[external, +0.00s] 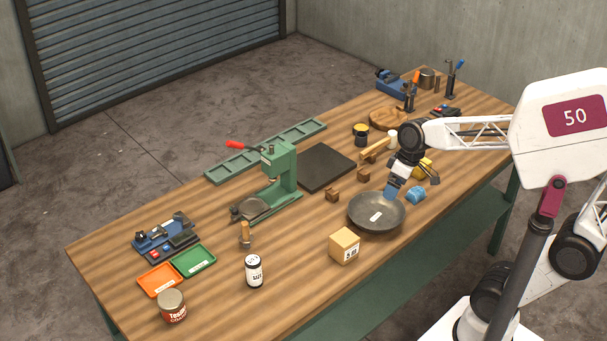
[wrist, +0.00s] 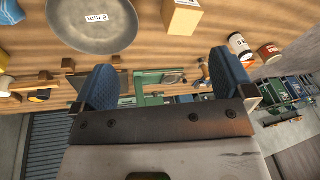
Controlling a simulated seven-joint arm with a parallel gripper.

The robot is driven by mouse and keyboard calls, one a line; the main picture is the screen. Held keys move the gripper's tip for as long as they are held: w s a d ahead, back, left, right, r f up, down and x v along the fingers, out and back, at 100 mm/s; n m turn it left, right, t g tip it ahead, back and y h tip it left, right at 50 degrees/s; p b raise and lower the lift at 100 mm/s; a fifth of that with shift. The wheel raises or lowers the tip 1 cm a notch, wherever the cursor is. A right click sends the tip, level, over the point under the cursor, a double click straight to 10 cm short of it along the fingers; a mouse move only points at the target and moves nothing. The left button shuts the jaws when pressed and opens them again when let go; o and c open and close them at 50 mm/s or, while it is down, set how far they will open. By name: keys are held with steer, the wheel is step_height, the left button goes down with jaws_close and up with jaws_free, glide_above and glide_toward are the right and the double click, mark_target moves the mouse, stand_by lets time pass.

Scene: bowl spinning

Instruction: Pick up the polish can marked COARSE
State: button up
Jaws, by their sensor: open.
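No label clearly reads COARSE at this size. A small dark can with a yellow top (external: 361,135) stands farther back. My gripper (external: 392,190) is over the rim of the grey bowl, well away from the front cans. Its blue fingers (wrist: 165,82) are apart with nothing held.
The grey bowl (external: 368,222) and a cardboard box (external: 344,247) are close to my gripper. A green press (external: 279,175), a black mat (external: 326,167), an orange tray (external: 159,280) and a green tray (external: 194,261) occupy the bench. Bare wood lies between box and white can.

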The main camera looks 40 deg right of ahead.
steer(key=w+a+n+g+y, duration=0.1)
steer(key=w+a+n+y, duration=0.25)
steer(key=w+a, duration=0.75)
steer(key=n+g+y, duration=0.3)
steer(key=n+y, duration=0.4)
steer(key=n, duration=0.6)
glide_toward(171, 298)
steer(key=a, duration=0.3)
steer(key=shift+s+d+f+m+h, duration=0.15)
steer(key=shift+d+f+m+h, duration=0.1)
steer(key=shift+f, duration=0.2)
steer(key=shift+x, duration=1.3)
steer(key=shift+a, duration=0.1)
